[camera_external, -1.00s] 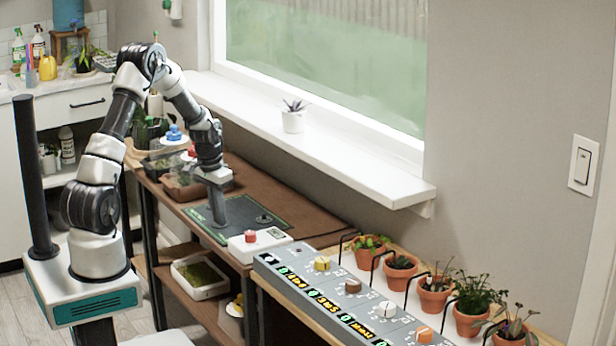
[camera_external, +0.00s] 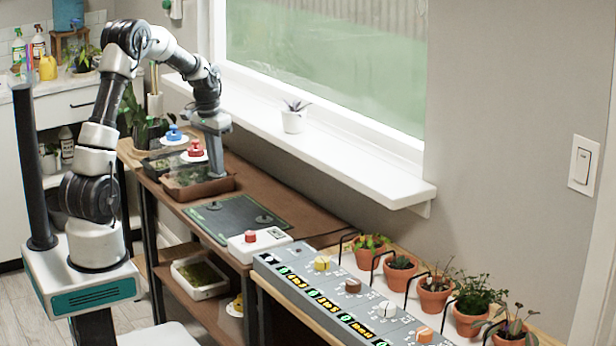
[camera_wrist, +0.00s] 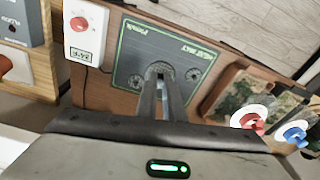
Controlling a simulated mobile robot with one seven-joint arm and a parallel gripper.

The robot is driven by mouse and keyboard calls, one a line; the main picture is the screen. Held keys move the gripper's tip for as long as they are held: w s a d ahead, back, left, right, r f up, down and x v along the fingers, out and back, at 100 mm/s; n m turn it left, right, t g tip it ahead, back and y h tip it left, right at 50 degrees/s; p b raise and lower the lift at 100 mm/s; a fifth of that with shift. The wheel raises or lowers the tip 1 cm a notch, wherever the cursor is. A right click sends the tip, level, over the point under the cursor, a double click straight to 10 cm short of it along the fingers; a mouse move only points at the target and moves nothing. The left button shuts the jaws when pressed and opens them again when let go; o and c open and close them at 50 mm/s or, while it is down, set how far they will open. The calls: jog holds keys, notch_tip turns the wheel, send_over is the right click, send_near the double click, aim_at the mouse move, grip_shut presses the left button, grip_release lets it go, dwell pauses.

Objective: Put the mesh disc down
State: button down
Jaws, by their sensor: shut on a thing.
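Two small grey round pieces, one left (camera_external: 215,205) and one right (camera_external: 264,218), show on the mat.
A brown seedling tray with a clear lid (camera_external: 205,188) stands beside the mat. Red-knobbed (camera_external: 195,149) and blue-knobbed (camera_external: 173,134) white discs sit behind it. A white box with a red knob (camera_external: 252,240) stands at the mat's front edge. The window sill (camera_external: 330,155) runs along the right.

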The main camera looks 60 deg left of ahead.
notch_tip(320, 180, up, 23)
jog(key=w+d+r+m+p, duration=0.2)
jog(key=w+d+p, duration=0.5)
jog(key=w+d, duration=0.35)
jog(key=m+p, duration=0.6)
jog(key=p, duration=0.7)
send_over(382, 184)
notch_tip(382, 184, down, 2)
jog(key=shift+h, duration=0.4)
jog(key=shift+s+a+f, duration=0.1)
jog(key=shift+s+f, duration=0.05)
jog(key=shift+f, duration=7.6)
jog(key=shift+f, duration=0.1)
jog(key=c, duration=2.3)
grip_release()
jog(key=o, duration=0.4)
